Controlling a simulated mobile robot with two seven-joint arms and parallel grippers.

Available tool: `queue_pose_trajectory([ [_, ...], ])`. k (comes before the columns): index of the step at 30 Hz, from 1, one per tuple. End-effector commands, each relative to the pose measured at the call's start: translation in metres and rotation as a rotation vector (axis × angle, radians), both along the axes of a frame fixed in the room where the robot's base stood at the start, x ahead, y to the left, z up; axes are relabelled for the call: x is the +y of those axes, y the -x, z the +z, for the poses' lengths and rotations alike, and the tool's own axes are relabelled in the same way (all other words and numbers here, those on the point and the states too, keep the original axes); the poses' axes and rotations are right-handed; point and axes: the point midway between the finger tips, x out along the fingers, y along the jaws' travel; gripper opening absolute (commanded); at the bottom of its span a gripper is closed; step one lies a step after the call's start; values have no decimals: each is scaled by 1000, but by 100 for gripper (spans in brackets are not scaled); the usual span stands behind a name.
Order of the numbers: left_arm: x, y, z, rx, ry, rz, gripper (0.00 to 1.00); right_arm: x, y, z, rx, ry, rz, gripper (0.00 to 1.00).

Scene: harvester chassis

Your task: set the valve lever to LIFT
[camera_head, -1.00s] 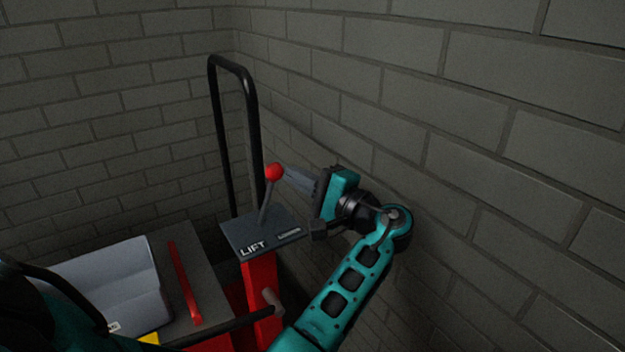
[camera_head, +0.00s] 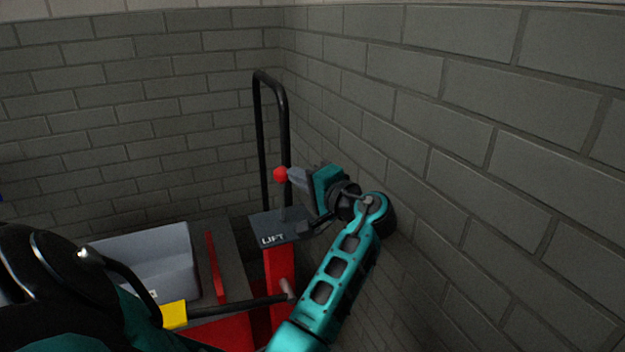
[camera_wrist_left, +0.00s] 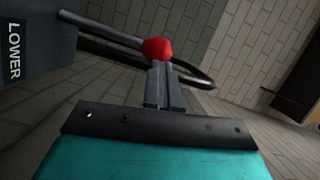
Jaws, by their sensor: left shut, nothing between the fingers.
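The valve lever's red knob (camera_head: 281,173) stands above a dark plate (camera_head: 270,228) marked LIFT at its near left edge. The lever rod is mostly hidden in the head view. My left gripper (camera_head: 292,175) is shut, with its fingertips right at the knob's right side. In the left wrist view the fingers (camera_wrist_left: 161,85) are together, their tips against or just short of the red knob (camera_wrist_left: 157,49). The grey rod (camera_wrist_left: 100,28) runs left from it to the plate, where LOWER (camera_wrist_left: 14,50) is printed. My right gripper is not in view.
A black hoop rail (camera_head: 262,120) rises behind the plate. A red post (camera_head: 279,270) holds the plate up. A brick wall (camera_head: 480,150) stands close on the right.

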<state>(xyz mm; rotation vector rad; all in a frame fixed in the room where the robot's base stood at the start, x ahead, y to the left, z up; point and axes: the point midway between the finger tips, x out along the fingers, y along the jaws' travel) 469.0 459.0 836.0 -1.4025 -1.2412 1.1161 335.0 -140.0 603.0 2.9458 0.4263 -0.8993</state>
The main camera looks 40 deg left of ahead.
Motion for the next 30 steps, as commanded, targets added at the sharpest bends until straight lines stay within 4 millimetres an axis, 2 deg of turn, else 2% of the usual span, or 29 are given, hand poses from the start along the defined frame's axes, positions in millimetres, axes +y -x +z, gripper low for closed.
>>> queue_pose_trajectory([
  [6,14,11,3,-98,43,2,0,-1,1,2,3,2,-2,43],
  [18,28,42,2,-342,145,2,0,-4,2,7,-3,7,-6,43],
  [30,33,52,-1,-430,179,-1,0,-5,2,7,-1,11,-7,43],
])
